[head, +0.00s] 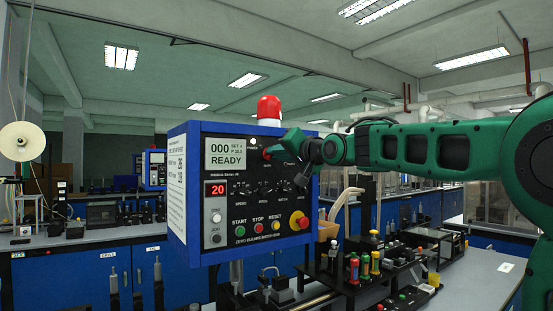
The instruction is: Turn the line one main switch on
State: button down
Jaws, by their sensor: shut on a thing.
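A small red knob (266,155), which looks like the main switch, shows at the panel's upper right, mostly covered by my gripper. My gripper (273,152) reaches in from the right and is shut on this knob. The knob's turn angle and label are hidden or too small to read.
Below on the panel are black knobs, green, red and yellow buttons, and a red emergency stop (299,221). A red beacon (269,109) stands on top. Small bottles (365,265) and fittings crowd the bench at right. A white reel (22,141) stands far left.

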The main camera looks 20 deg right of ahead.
jog(key=shift+d+r+m, duration=0.1)
jog(key=shift+d+m, duration=0.2)
jog(key=shift+d, duration=0.1)
jog(key=c, duration=1.8)
grip_release()
jog(key=shift+c, duration=0.2)
jog(key=shift+a, duration=0.15)
jog(key=v, duration=1)
jog(key=shift+s, duration=0.3)
jog(key=s+d+f+g+h, duration=0.2)
jog(key=s+d+f+g, duration=0.15)
jog(key=f, duration=0.65)
jog(key=s+d+f+g+h, duration=0.2)
jog(key=s+d+f, duration=0.3)
jog(key=f, duration=0.4)
jog(key=s+d+f+g+h, duration=0.25)
jog(key=s+d+f, duration=0.2)
jog(key=f, duration=0.55)
jog(key=s+f+g, duration=0.3)
jog(key=s+f, duration=0.3)
jog(key=s, duration=0.3)
jog(key=s+f+g, duration=0.3)
jog(key=s+f, duration=0.3)
jog(key=s, duration=0.3)
jog(key=s+d+f+g+y, duration=0.1)
jog(key=s+f+g, duration=0.2)
jog(key=s+f, duration=0.3)
jog(key=s, duration=0.3)
jog(key=shift+f+m, duration=0.25)
jog(key=shift+m, duration=0.15)
